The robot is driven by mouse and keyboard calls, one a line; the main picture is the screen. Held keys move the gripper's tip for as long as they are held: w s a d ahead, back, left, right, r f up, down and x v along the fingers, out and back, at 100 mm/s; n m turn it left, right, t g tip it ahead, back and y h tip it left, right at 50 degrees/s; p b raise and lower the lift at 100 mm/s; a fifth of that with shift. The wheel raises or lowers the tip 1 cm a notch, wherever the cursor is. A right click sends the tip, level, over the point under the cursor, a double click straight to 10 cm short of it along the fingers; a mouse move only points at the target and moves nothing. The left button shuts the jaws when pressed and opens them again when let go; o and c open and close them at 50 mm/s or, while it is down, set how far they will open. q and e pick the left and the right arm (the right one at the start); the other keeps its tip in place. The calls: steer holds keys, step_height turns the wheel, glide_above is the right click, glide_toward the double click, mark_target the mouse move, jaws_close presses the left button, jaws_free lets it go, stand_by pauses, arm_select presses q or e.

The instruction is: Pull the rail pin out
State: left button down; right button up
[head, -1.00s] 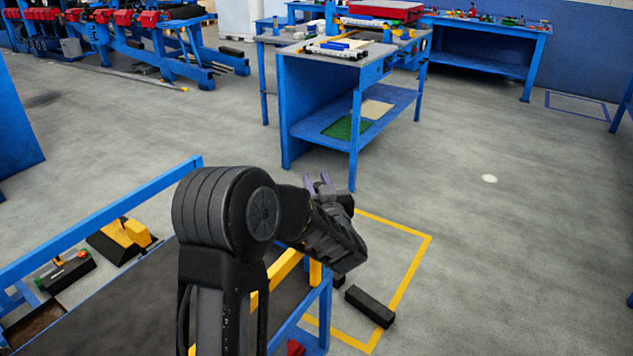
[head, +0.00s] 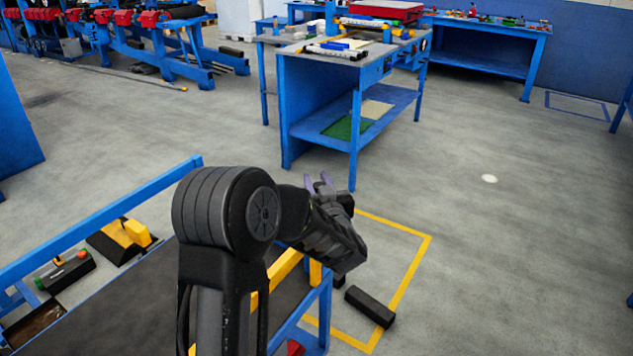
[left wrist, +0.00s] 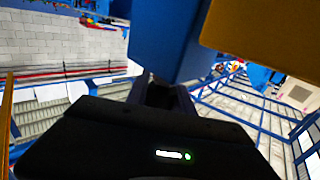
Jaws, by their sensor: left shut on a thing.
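My left gripper shows in the head view (head: 320,183), beyond my bent black arm, near the right end of the blue-framed table. In the left wrist view the gripper (left wrist: 160,92) is shut on a small dark piece between its fingers, apparently the rail pin. The piece is mostly hidden, so its shape and how far it sits in the rail cannot be told. A blue part (left wrist: 167,40) and a yellow part (left wrist: 265,35) are close above the fingers. In the head view a yellow rail (head: 284,267) shows behind my arm. My right gripper is not in view.
The dark table top (head: 130,310) has a blue side rail (head: 100,222). A black block (head: 370,306) lies on the floor inside a yellow outline (head: 412,283). A blue workbench (head: 318,85) stands farther back. Open grey floor lies to the right.

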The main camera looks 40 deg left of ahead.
arm_select(q)
step_height(320, 180, up, 3)
steer(key=shift+r+p, duration=0.1)
steer(key=shift+p, duration=0.9)
steer(key=c, duration=1.4)
jaws_free()
steer(key=o, duration=0.3)
